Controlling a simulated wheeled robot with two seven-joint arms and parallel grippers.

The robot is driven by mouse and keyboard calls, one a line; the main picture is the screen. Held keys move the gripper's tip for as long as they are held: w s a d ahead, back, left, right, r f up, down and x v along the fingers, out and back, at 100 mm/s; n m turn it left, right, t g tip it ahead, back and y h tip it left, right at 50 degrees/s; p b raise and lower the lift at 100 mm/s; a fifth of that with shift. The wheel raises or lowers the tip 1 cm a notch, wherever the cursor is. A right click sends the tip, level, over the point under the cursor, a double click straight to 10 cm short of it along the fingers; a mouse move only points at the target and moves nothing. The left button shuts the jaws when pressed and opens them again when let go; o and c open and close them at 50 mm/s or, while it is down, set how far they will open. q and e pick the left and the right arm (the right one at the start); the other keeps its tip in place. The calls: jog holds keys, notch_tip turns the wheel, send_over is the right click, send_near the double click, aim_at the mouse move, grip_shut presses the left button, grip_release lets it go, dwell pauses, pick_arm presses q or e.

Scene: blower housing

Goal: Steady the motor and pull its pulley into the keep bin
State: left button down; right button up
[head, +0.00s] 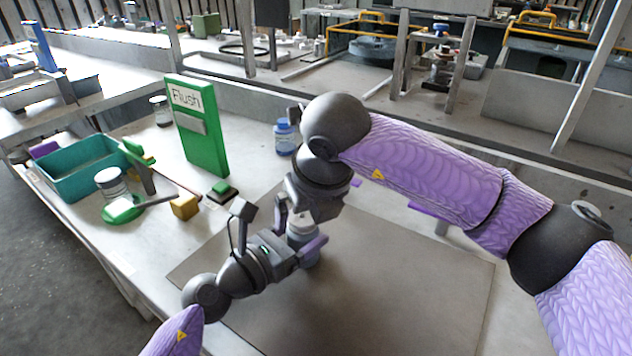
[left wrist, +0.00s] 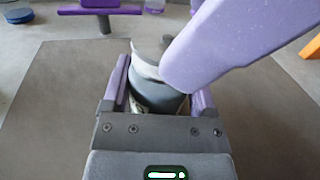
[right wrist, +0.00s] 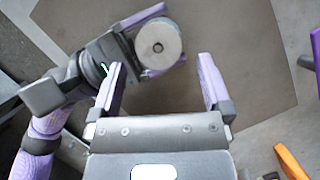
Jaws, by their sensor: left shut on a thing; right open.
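The motor (left wrist: 155,95) is a grey cylinder standing on the dark mat, with my left gripper (head: 310,250) shut around its sides. Its pulley (right wrist: 158,42), a light grey disc with a centre hole, faces up on top. My right gripper (right wrist: 160,78) is open above the motor. In the right wrist view the pulley shows between and just beyond its fingertips, and I see no contact. One purple right finger (left wrist: 225,40) partly covers the motor top in the left wrist view. A teal bin (head: 48,186), likely the keep bin, stands at the table's left.
A green "Flush" board (head: 204,150) stands behind a black-and-green block (head: 221,192) and a yellow block (head: 184,207). A jar (head: 110,182) is near the teal bin. A blue-lidded bottle (head: 284,138) stands at the back. The mat (head: 420,290) is bare to the right.

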jog(key=shift+x, duration=1.1)
grip_shut()
jog(key=shift+r, duration=0.2)
jog(key=shift+r, duration=0.95)
